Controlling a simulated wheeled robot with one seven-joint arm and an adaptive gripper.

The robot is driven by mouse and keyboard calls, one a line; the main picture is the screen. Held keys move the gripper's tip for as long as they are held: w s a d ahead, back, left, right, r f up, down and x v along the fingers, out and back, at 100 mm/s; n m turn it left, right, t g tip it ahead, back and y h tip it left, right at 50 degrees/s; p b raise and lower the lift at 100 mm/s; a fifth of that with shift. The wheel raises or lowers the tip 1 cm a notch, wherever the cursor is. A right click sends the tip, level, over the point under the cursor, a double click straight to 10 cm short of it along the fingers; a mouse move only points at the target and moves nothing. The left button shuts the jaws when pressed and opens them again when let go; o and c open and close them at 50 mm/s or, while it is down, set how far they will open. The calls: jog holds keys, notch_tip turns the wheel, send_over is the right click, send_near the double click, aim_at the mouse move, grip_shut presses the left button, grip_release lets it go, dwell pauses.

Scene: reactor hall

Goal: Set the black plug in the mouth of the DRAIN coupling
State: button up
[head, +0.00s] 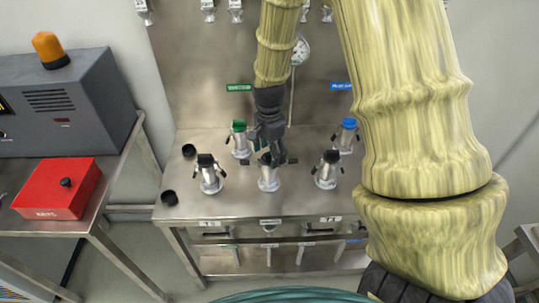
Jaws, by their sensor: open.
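My gripper (268,156) is open and points down over the middle front silver coupling (268,181) on the steel bench. Its fingers hide that coupling's mouth, and I cannot tell whether they touch it or whether a plug is there. Front left (209,181) and front right (326,176) silver couplings have black tops. Two round black pieces lie at the bench's left edge, one at the back (189,150) and one at the front (169,198). I cannot tell which black piece is the plug. The bench labels are too small to read, so the DRAIN coupling is not certain.
Behind stand a green-topped coupling (239,140) and a blue-topped coupling (346,135), close to my gripper. A steel panel with a gauge (300,51) rises behind. A side table at left holds a red box (60,188) and a grey cabinet (70,105) with an orange lamp (50,50).

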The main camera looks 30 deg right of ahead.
notch_tip(320, 180, up, 10)
jog(key=shift+r, duration=0.2)
dwell(0.3)
